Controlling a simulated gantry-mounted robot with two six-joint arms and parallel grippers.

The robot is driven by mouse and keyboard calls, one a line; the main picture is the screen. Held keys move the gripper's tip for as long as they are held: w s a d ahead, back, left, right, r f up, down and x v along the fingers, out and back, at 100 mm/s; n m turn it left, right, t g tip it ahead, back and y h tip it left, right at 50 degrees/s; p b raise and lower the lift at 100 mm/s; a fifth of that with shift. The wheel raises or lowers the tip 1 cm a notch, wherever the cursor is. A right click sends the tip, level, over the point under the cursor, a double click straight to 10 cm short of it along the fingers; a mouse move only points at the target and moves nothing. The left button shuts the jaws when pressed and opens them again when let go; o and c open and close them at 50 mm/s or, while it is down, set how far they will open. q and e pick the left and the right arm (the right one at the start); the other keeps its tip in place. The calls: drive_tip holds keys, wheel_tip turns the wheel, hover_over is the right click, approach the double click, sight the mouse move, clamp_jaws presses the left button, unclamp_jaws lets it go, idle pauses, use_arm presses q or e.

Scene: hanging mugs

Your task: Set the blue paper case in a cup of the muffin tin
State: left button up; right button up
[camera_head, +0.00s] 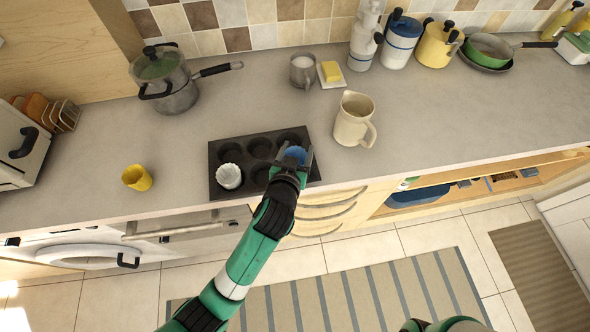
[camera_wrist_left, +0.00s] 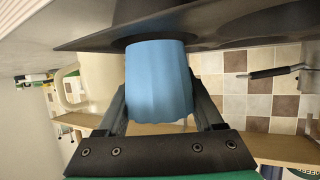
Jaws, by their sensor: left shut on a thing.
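The blue paper case (camera_head: 294,153) is between the fingers of my left gripper (camera_head: 291,162), over the right-hand side of the dark muffin tin (camera_head: 245,159). In the left wrist view the blue case (camera_wrist_left: 158,82) fills the space between both fingers (camera_wrist_left: 160,110), which are shut on it. Its narrow end is at a cup opening of the tin (camera_wrist_left: 92,41); I cannot tell whether it touches the cup. A white paper case (camera_head: 229,176) sits in the front left cup. The gripper hides part of the tin's right cups. My right gripper is not in view.
A yellow case (camera_head: 137,178) stands on the counter left of the tin. A cream pitcher (camera_head: 354,119) is close on the tin's right. A grey mug (camera_head: 303,71) and butter dish (camera_head: 331,74) are behind. A lidded pot (camera_head: 164,81) stands back left.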

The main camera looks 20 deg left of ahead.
use_arm(q)
drive_tip(key=shift+f+b, duration=0.4)
drive_tip(key=shift+f, duration=0.35)
drive_tip(key=o, duration=1.3)
drive_tip(key=shift+r, duration=0.1)
drive_tip(key=p+v, duration=0.8)
drive_tip(key=v, duration=0.3)
drive_tip(key=shift+s+p, duration=0.3)
